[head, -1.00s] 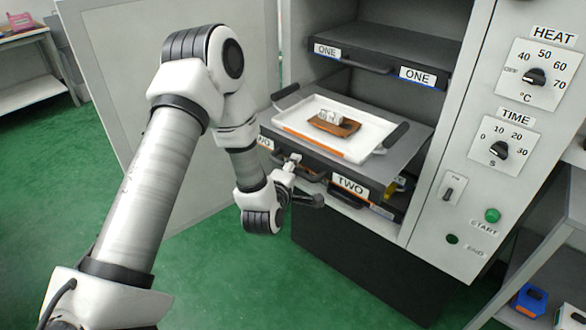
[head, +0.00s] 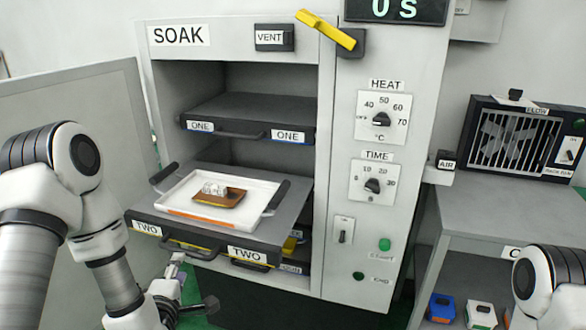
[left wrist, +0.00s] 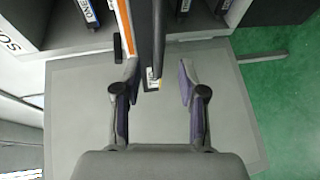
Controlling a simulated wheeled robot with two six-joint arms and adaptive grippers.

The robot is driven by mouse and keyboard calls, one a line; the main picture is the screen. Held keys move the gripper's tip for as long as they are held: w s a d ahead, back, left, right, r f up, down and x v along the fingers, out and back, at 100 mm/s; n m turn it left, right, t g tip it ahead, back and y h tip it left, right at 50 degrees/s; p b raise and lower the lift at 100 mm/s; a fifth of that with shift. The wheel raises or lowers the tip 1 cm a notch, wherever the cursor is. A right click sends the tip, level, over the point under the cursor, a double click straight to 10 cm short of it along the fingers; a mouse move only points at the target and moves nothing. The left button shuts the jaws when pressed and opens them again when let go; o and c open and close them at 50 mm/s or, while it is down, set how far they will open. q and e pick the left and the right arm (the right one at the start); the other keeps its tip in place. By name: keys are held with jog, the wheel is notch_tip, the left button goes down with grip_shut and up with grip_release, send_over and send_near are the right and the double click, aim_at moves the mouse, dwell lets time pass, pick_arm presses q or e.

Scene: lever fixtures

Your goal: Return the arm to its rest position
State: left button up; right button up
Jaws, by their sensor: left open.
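My left arm comes in from the left in the head view. Its gripper (head: 192,284) is just below and in front of the pulled-out shelf TWO (head: 278,222), near the shelf's front handle (head: 205,250). In the left wrist view the gripper (left wrist: 159,72) is open, with its two fingers apart. A dark edge with a yellow-marked label (left wrist: 152,82) shows between and beyond the fingers; I cannot tell whether they touch it. Part of my right arm (head: 545,290) shows at the lower right; its gripper is out of view.
A white tray (head: 172,197) with a brown piece (head: 230,200) rests on shelf TWO. Shelf ONE (head: 245,113) is pushed in above. The open cabinet door (head: 75,95) stands left. The control panel (head: 375,240), a yellow lever (head: 325,30) and a barred unit (head: 520,140) are right.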

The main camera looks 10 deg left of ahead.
pick_arm(q)
jog(key=s+d+f+m+g+h+p, duration=0.25)
jog(key=s+d+f+m, duration=0.2)
jog(key=f, duration=0.25)
jog(key=s+d+f+m+g+h+p, duration=0.1)
jog(key=s+d+f+m+g+p, duration=0.2)
jog(key=s+f, duration=0.4)
jog(key=s+d+f+m+g, duration=0.2)
jog(key=s+f+m+g, duration=0.1)
jog(key=s+m, duration=0.3)
jog(key=s+d+f+m+g+h, duration=0.1)
jog(key=s+d+f+m+g, duration=0.1)
jog(key=s+f+m+g, duration=0.2)
jog(key=s+m+g, duration=0.2)
jog(key=s+m, duration=0.1)
jog(key=s, duration=0.1)
jog(key=shift+s+d+b, duration=0.15)
jog(key=shift+s+b, duration=0.1)
jog(key=shift+b, duration=0.1)
